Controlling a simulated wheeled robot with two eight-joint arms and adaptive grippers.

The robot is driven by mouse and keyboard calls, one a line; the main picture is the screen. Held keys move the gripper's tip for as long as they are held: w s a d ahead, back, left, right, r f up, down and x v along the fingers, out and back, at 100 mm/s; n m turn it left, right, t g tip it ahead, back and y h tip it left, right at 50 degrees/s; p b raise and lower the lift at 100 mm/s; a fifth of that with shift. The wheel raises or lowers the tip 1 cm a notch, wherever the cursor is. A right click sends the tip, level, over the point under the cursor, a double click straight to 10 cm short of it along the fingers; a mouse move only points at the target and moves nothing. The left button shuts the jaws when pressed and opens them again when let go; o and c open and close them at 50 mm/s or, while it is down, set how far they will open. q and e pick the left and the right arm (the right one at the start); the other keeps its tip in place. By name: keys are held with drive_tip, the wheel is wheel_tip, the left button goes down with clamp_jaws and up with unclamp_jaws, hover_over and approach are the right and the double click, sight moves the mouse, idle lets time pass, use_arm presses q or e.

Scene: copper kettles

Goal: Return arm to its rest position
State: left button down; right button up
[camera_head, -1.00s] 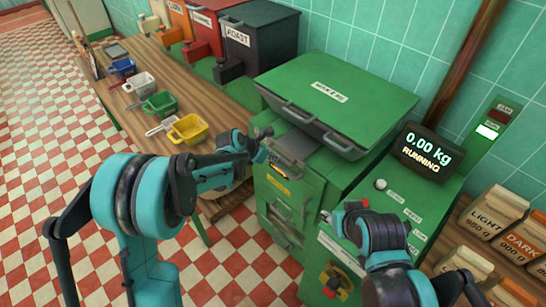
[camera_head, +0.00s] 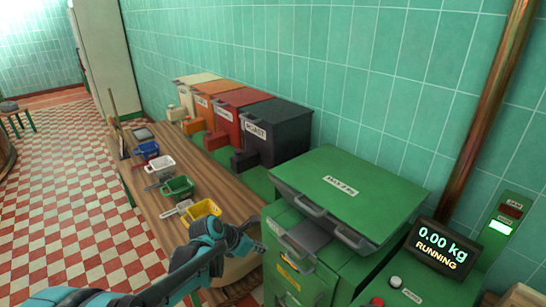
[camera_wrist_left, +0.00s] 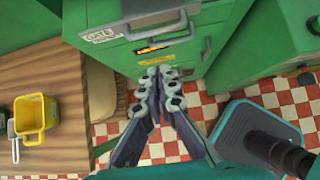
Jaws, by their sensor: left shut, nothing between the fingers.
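My left arm comes in from the lower left of the head view. My left gripper (camera_head: 256,243) is beside the left front of the green machine (camera_head: 345,190). The left wrist view shows its two dark fingers (camera_wrist_left: 160,76) shut together with nothing between them. My right gripper is not in view.
A wooden table (camera_head: 165,210) at left holds a yellow scoop (camera_head: 203,213), a green scoop (camera_head: 178,187) and other small containers. Coloured bins, including a black one (camera_head: 275,128), stand behind. A display (camera_head: 441,250) reads 0.00 kg, RUNNING.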

use_arm(q)
drive_tip(key=s+a+f+m+y+b, duration=0.1)
drive_tip(key=s+a+m, duration=0.3)
drive_tip(key=s+m, duration=0.4)
drive_tip(key=s+a+f+m+t+y+b, duration=0.1)
drive_tip(key=s+a+m+y+b, duration=0.2)
drive_tip(key=s+m, duration=0.5)
drive_tip(key=s+a+f+m+y+b, duration=0.1)
drive_tip(key=s+a+m+y+b, duration=0.1)
drive_tip(key=s+a+m+b, duration=0.2)
drive_tip(key=s+a+m, duration=0.2)
drive_tip(key=s+m, duration=0.2)
drive_tip(key=m, duration=0.2)
drive_tip(key=shift+s+f+t, duration=0.3)
drive_tip(key=shift+s+t, duration=0.1)
